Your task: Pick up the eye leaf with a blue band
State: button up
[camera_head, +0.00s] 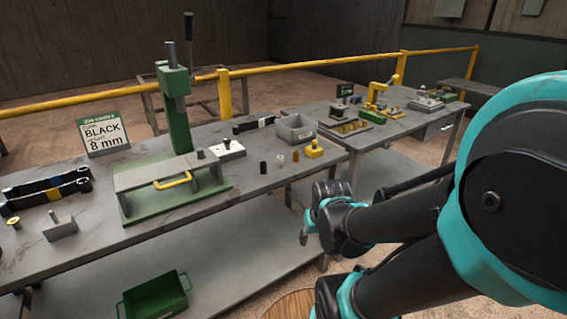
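Two black eye leaves lie side by side at the left end of the near workbench. The farther one (32,187) has a small blue band (55,181) near its middle. My gripper (304,238) hangs beyond the right front edge of this bench, well to the right of the leaves and touching neither. It is small and dark here, and its finger opening is not clear.
The near workbench (225,205) also holds a green press (175,105), a grey fixture with a yellow handle (172,181), a sign (103,135), a grey bin (296,130) and small parts. A yellow rail (300,65) runs behind. A green crate (155,299) sits below.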

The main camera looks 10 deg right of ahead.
aim_at(28, 189)
jog(key=u, duration=1.55)
